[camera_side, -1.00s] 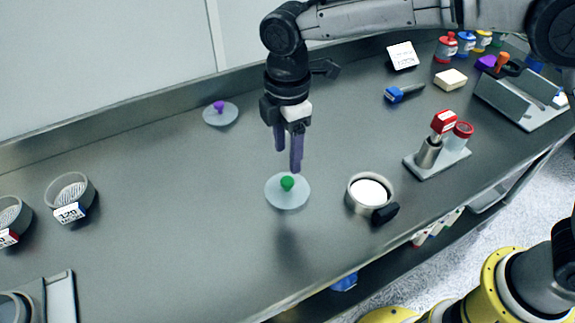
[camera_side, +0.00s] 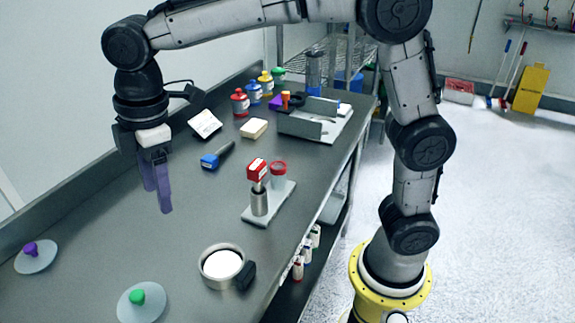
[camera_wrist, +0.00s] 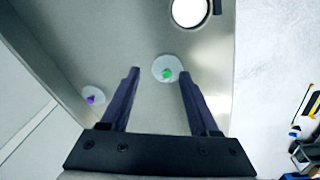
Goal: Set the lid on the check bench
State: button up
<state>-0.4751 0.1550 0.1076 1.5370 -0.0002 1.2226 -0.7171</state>
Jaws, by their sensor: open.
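Two pale grey round lids lie flat on the grey bench (camera_side: 95,235). One lid has a green knob (camera_side: 142,301) and is near the bottom edge of the side view; it also shows in the wrist view (camera_wrist: 160,64). The other has a purple knob (camera_side: 37,259) and is at the far left; it also shows in the wrist view (camera_wrist: 95,93). My gripper (camera_side: 157,200) is open and empty, with its purple fingers pointing down above the bench. In the wrist view, the green-knobbed lid shows between and beyond the fingertips (camera_wrist: 160,75), apart from them.
A round pan with a white inside (camera_side: 221,262) and black handle stands near the front edge. A stand with red-topped pieces (camera_side: 262,216), a blue-handled brush (camera_side: 216,155), a beige block (camera_side: 254,128), a white label card (camera_side: 205,124) and coloured bottles are farther back.

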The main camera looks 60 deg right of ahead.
jog(key=s+d+r+m+t, duration=0.3)
jog(key=s+d+m, duration=0.4)
jog(key=s+d, duration=0.5)
jog(key=s+d+f+m+t, duration=0.1)
jog(key=s+d+f+m, duration=0.4)
jog(key=s, duration=0.4)
jog(key=shift+d+f+m+h, duration=0.3)
jog(key=shift+d+m, duration=0.5)
jog(key=shift+d, duration=0.3)
